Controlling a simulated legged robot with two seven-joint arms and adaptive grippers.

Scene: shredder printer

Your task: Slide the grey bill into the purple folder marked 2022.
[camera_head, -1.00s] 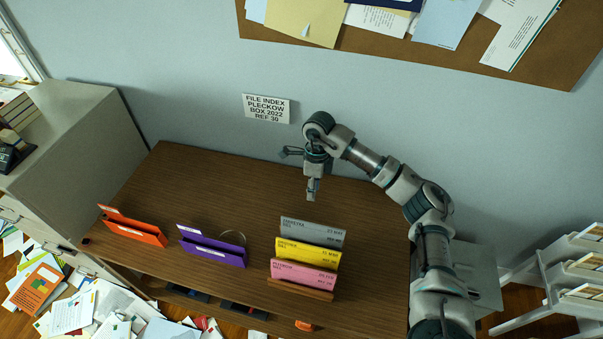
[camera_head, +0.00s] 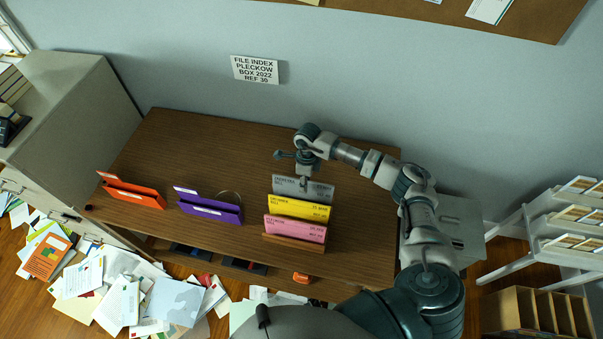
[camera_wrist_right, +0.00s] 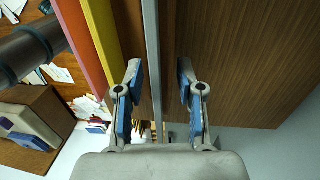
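The grey bill (camera_head: 318,190) stands upright at the back of a small rack, behind the yellow and pink bills. In the right wrist view the grey bill (camera_wrist_right: 152,50) shows edge-on as a thin strip. My right gripper (camera_head: 303,184) is over the top edge of the grey bill. In the wrist view its blue-padded fingers (camera_wrist_right: 162,85) are spread, with the bill's edge between them and a gap beside it; contact does not show. The purple folder (camera_head: 208,208) stands left of the rack; its label is too small to read. My left gripper is not in view.
The yellow bill (camera_head: 300,208) and pink bill (camera_head: 295,229) stand in the wooden rack (camera_head: 293,242). An orange folder (camera_head: 132,192) stands at the far left of the desk (camera_head: 190,140). A round ring-like item is behind the purple folder. Papers cover the floor.

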